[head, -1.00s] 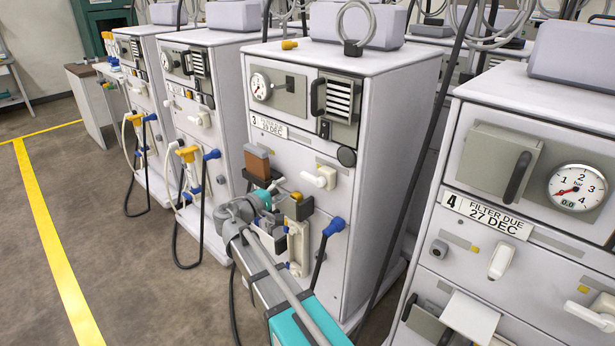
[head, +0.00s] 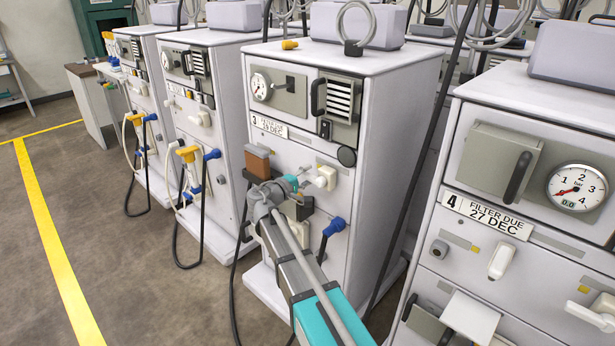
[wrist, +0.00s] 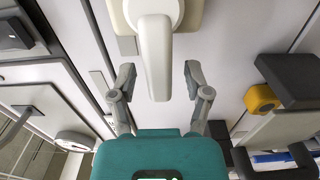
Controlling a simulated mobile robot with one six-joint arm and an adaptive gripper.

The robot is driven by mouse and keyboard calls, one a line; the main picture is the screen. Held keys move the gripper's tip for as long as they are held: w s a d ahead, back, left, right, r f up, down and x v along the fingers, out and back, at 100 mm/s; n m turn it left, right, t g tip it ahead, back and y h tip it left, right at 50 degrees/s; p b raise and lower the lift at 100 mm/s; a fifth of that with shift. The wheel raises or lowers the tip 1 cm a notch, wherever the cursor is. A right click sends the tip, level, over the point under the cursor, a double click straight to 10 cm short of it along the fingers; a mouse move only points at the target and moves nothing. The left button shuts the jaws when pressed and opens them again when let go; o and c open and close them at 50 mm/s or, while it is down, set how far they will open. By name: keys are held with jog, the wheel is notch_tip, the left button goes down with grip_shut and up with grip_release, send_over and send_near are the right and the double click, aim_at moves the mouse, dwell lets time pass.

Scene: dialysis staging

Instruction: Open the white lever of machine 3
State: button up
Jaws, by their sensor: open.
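Machine 3 (head: 392,130) stands in the middle of the head view, with a "3" label on its front. Its white lever (head: 325,178) sticks out of the front panel below that label. In the wrist view the white lever (wrist: 155,58) comes down from its cream mount at the top, its end between my fingers. My gripper (head: 304,182) is just left of the lever in the head view. In the wrist view my gripper (wrist: 159,76) is open, one finger on each side of the lever, with visible gaps on both sides. The fingers' depth against the lever is hard to tell.
A blue connector (head: 334,226) with a dark hose is below right. Machine 4 (head: 437,262) stands close on the right. Open floor (head: 130,285) lies to the left.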

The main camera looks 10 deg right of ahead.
grip_shut()
jog(key=shift+d, duration=0.15)
dwell(0.4)
